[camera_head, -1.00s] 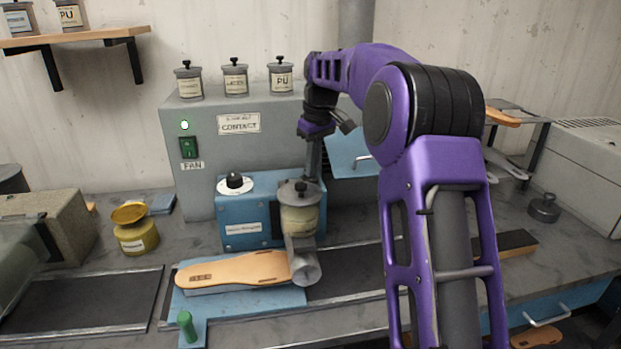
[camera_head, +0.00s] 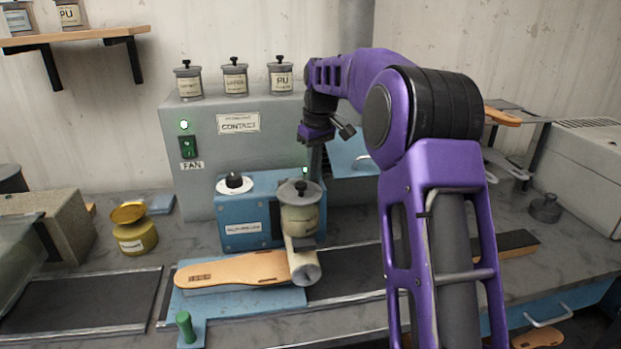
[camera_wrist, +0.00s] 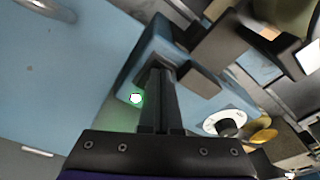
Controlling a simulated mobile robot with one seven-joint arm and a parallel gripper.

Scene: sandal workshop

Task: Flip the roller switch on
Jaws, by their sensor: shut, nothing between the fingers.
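The blue roller machine (camera_head: 243,212) stands in the middle of the bench, with a dark knob (camera_head: 234,181) on a white dial. A small green light (camera_head: 305,170) glows on its top beside my gripper, and it also shows in the wrist view (camera_wrist: 136,98). The roller (camera_head: 305,268) at the machine's front looks pale. My gripper (camera_head: 314,160) points down at the machine's top right and is shut and empty. In the wrist view my fingers (camera_wrist: 160,75) are together close over the machine's top. The switch itself is largely hidden by my fingers.
A tan sole (camera_head: 235,270) lies on a blue board before the roller. A jar (camera_head: 299,207) sits above the roller. The grey fan cabinet (camera_head: 232,150) with several jars stands behind. A yellow pot (camera_head: 135,232) stands left.

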